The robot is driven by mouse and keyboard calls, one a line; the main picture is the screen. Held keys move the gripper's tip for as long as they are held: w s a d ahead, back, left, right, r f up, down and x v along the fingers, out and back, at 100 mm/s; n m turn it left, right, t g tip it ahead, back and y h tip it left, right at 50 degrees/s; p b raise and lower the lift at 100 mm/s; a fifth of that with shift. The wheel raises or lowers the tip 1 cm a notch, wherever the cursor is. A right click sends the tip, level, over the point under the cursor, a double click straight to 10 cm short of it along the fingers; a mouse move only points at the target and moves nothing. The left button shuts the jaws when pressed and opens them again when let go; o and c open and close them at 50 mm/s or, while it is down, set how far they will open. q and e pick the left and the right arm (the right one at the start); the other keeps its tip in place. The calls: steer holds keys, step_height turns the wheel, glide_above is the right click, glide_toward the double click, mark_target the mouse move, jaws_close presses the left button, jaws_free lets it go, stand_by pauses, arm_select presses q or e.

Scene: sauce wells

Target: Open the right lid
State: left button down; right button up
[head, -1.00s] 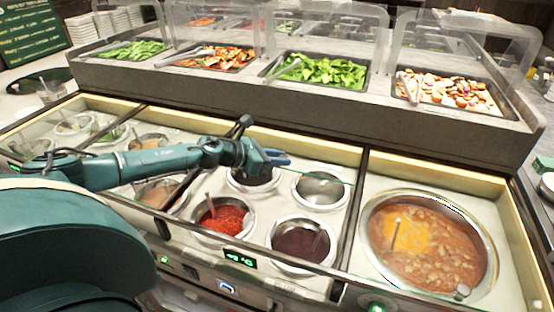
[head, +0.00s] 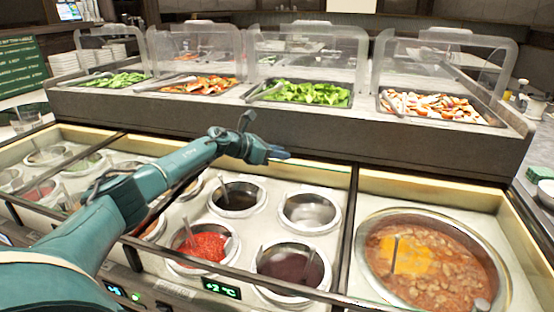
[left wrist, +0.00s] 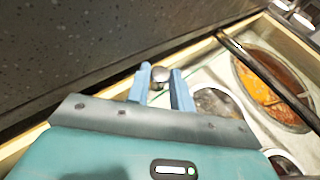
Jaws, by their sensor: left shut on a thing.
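My left gripper (head: 278,154) is at the back edge of the middle bay of wells, above and behind the two rear wells. In the left wrist view its pale blue fingers (left wrist: 161,88) are shut on a small round metal knob (left wrist: 160,74). The clear lid panel is hard to make out, and I cannot tell its exact position. The middle bay's wells show in plain view: dark sauce (head: 237,198), an empty-looking well (head: 309,212), red sauce (head: 204,246) and dark red sauce (head: 292,266). My right gripper is out of view.
A large soup pot (head: 434,262) sits in the right bay, with another metal knob (head: 481,304) at its front. A dark raised ledge (head: 330,141) with food trays and clear guards stands behind the wells. Dark dividers (head: 345,240) separate the bays.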

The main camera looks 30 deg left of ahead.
arm_select(q)
steer(key=c, duration=1.2)
jaws_free()
steer(key=shift+c, duration=0.2)
steer(key=shift+s, duration=0.1)
steer(key=v, duration=1.3)
steer(key=shift+r, duration=0.1)
